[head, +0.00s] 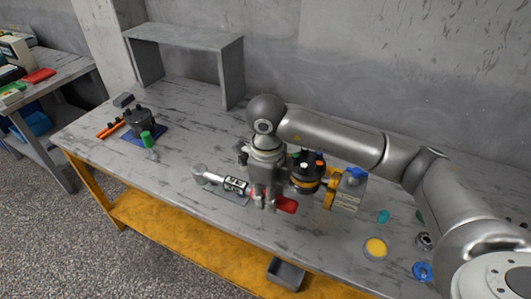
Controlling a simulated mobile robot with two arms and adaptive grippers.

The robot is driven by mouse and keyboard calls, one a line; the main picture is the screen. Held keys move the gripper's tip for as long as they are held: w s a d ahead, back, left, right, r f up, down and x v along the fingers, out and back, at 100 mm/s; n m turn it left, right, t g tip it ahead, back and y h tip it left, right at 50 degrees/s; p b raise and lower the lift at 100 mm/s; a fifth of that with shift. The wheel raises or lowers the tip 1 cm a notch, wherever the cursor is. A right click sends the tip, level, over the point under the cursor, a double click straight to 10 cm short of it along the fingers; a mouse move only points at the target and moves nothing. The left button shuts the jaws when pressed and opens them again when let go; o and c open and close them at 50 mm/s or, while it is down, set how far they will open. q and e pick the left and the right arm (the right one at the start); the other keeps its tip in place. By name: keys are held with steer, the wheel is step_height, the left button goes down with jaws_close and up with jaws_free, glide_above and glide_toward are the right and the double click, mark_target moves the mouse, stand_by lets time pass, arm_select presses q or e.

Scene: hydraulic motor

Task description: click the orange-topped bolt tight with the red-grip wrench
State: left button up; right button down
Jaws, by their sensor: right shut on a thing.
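The black hydraulic motor (305,175) stands on the grey table just right of my right gripper. My right gripper (264,203) points down in front and to the left of the motor. It is shut on the wrench, whose red grip (288,205) sticks out to the right of the fingers. The wrench's head is not clearly visible, and I cannot tell whether it touches a bolt. My left gripper is not in view.
A grey tool with a labelled barrel (235,185) lies left of my gripper. A blue-topped block (352,182) stands right of the motor. A yellow-topped cup (376,248) and blue ring (422,271) lie front right. A second black unit (140,120) stands far left.

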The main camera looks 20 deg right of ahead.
steer(key=m, duration=0.1)
steer(key=r+m+p, duration=0.1)
steer(key=m, duration=0.1)
steer(key=w+m, duration=0.1)
steer(key=shift+w+d+r, duration=0.1)
steer(key=shift+r, duration=0.25)
steer(key=w+d+r+m+y+p, duration=0.15)
steer(key=m+p, duration=0.25)
steer(key=m, duration=0.6)
steer(key=w+r+m+h+p, duration=0.1)
steer(key=w+r+m+p, duration=0.15)
steer(key=m, duration=0.75)
steer(key=shift+y, duration=0.25)
step_height(320, 180, down, 6)
steer(key=b, duration=0.3)
steer(key=shift+a+r, duration=0.15)
steer(key=shift+a, duration=0.3)
steer(key=shift+f, duration=0.25)
steer(key=shift+f+b, duration=0.7)
steer(key=shift+b, duration=0.1)
steer(key=shift+s+a+f, duration=0.1)
steer(key=shift+f, duration=0.1)
